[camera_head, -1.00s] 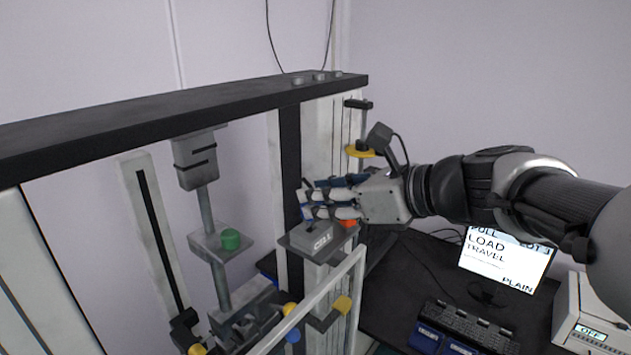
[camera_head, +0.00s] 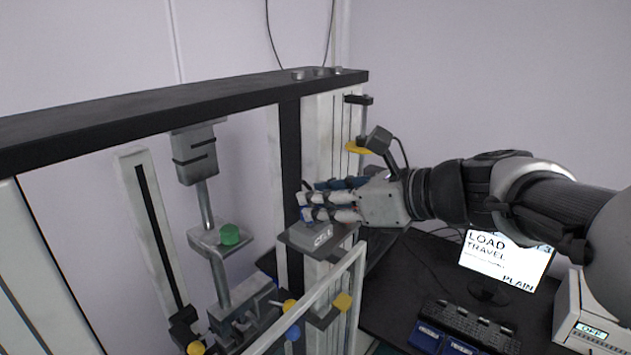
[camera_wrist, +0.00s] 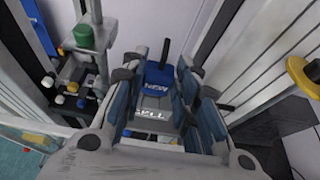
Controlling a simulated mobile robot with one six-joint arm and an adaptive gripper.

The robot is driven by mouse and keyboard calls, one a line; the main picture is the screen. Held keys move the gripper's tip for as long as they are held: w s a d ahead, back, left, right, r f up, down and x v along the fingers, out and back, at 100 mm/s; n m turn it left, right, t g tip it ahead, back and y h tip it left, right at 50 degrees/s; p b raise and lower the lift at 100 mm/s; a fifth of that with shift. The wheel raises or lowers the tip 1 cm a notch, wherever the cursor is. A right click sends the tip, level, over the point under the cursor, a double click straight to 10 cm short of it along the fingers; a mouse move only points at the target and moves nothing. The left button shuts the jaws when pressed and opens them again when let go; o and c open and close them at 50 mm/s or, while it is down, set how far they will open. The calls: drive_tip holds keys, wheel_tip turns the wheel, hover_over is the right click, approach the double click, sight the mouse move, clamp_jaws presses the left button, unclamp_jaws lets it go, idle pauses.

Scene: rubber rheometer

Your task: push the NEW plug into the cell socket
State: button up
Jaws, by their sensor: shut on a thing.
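The blue plug marked NEW (camera_wrist: 158,82) is between my fingers in the wrist view. A small blue part of it (camera_head: 304,214) shows at my fingertips in the head view. My gripper (camera_head: 309,198) is shut on the plug, directly above the grey cell socket block (camera_head: 318,237). The block's lettering (camera_wrist: 153,114) also shows between my fingers in the wrist view, below the plug. The fingers hide where plug and socket meet, so I cannot tell how deep the plug sits.
A black crossbeam (camera_head: 180,108) spans the frame above left. A pale rail (camera_head: 312,300) runs in front of the socket, near yellow knobs (camera_head: 343,302). A yellow disc (camera_head: 357,147) is behind my gripper. A monitor (camera_head: 505,262) and keyboard (camera_head: 470,325) stand right.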

drive_tip(key=shift+f+b, duration=0.3)
drive_tip(key=shift+f, duration=0.2)
drive_tip(key=o, duration=1.1)
wheel_tip(320, 180, up, 5)
drive_tip(key=p, duration=0.4)
drive_tip(key=shift+p, duration=0.4)
